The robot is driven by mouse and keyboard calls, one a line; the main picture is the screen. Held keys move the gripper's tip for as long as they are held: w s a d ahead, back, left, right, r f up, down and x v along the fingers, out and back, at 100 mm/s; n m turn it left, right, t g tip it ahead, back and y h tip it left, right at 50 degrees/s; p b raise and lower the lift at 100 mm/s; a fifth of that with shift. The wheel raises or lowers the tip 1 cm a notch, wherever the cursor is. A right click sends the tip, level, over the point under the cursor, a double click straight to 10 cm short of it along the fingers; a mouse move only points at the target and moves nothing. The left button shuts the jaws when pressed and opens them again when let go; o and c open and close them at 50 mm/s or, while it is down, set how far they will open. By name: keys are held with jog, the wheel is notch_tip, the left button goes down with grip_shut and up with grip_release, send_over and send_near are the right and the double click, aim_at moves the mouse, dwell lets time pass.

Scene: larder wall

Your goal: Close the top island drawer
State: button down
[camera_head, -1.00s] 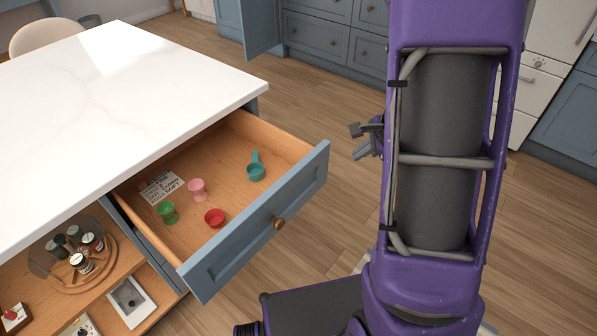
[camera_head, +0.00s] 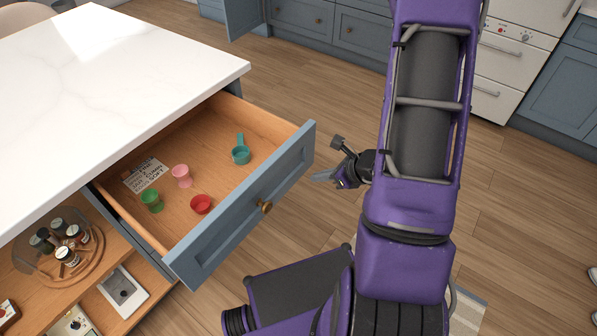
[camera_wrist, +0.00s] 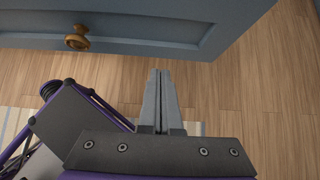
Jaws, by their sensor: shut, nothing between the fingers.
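The top island drawer (camera_head: 240,208) is pulled out from the island. It has a blue-grey front, a wooden inside and a round brass knob (camera_head: 264,207). In the wrist view the drawer front (camera_wrist: 160,22) crosses the top, with the knob (camera_wrist: 77,38) left of my fingers. My gripper (camera_head: 318,175) is to the right of the drawer front, apart from it. In the wrist view my gripper (camera_wrist: 160,75) is shut and empty, its fingertips pointing toward the drawer front with floor showing between.
The drawer holds a green cup (camera_head: 151,200), a pink cup (camera_head: 182,175), a red cup (camera_head: 201,204), a teal scoop (camera_head: 240,154) and a printed card (camera_head: 146,175). A white countertop (camera_head: 110,80) overhangs it. Open shelves with jars (camera_head: 68,255) lie below.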

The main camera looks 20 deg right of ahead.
aim_at(290, 173)
jog(key=shift+w+a+f, duration=0.45)
jog(key=shift+w+a, duration=0.2)
jog(key=shift+w, duration=0.3)
jog(key=shift+w+a+f, duration=0.4)
jog(key=shift+w+a, duration=0.2)
jog(key=shift+w, duration=0.3)
jog(key=shift+w+a+f, duration=0.45)
jog(key=shift+w+a, duration=0.2)
jog(key=shift+w, duration=0.3)
